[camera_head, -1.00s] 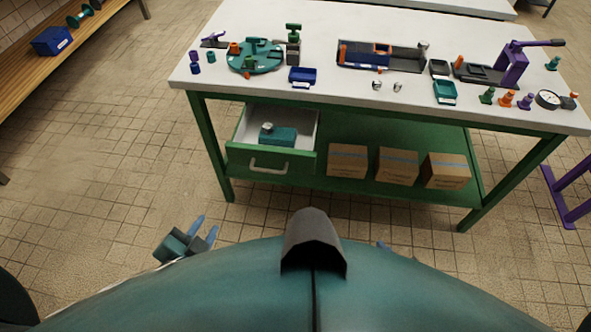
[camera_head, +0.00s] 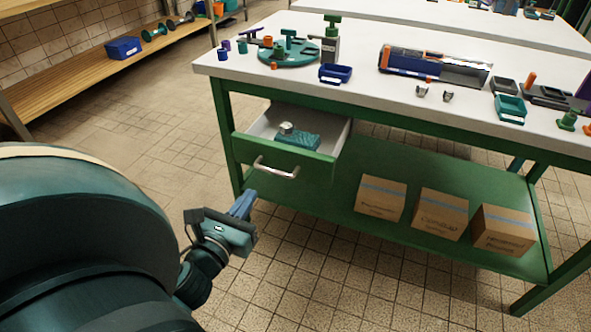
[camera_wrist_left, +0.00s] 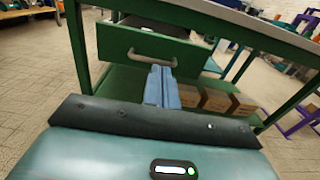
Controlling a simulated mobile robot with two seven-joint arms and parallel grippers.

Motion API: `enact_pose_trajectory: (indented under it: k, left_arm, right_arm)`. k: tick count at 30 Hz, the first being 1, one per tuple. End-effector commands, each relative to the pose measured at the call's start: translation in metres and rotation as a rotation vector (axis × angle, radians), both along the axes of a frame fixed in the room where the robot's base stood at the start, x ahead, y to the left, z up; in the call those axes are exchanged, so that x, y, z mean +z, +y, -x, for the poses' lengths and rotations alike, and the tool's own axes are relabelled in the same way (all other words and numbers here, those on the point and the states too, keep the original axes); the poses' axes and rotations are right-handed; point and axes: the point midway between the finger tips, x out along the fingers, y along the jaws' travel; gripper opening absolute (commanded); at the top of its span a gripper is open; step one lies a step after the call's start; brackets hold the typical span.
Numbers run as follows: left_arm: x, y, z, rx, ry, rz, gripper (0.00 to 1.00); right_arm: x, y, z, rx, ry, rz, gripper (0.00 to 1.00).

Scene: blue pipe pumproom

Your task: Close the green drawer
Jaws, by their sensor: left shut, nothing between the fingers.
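The green drawer (camera_head: 284,158) hangs under the left end of the white-topped workbench. It is pulled out, and a teal box with a round silver part (camera_head: 293,137) lies inside it. Its front carries a metal bar handle (camera_head: 277,172). My left gripper (camera_head: 243,205) is shut and empty, in front of and below the drawer's left part, apart from it in the head view. In the left wrist view the closed blue fingers (camera_wrist_left: 161,86) point toward the drawer front (camera_wrist_left: 150,50), just below its handle (camera_wrist_left: 152,59). My right gripper is not in view.
The workbench top (camera_head: 370,90) holds a teal round fixture, blue trays and small parts. Cardboard boxes (camera_head: 380,198) stand on the green lower shelf. A wooden bench (camera_head: 75,85) runs along the left wall. The tiled floor before the drawer is clear.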

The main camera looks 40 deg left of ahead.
Motion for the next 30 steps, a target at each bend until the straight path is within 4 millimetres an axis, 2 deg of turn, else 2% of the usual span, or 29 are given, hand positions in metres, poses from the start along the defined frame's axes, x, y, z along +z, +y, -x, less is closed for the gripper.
enact_pose_trajectory:
  k: [5,18,24,30]
  left_arm:
    - [0.003,0.004,-0.019,-0.004,-0.003,-0.007,0.00]
    - [0.001,0.025,-0.107,-0.002,-0.003,-0.003,0.00]
    - [0.001,0.031,-0.129,-0.002,-0.001,-0.002,0.00]
    - [0.001,0.032,-0.135,-0.001,0.001,-0.001,0.00]
  right_arm:
    - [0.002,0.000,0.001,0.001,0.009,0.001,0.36]
    - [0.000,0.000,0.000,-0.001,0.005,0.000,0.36]
    - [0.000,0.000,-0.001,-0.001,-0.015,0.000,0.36]
    - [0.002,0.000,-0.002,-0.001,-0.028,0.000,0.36]
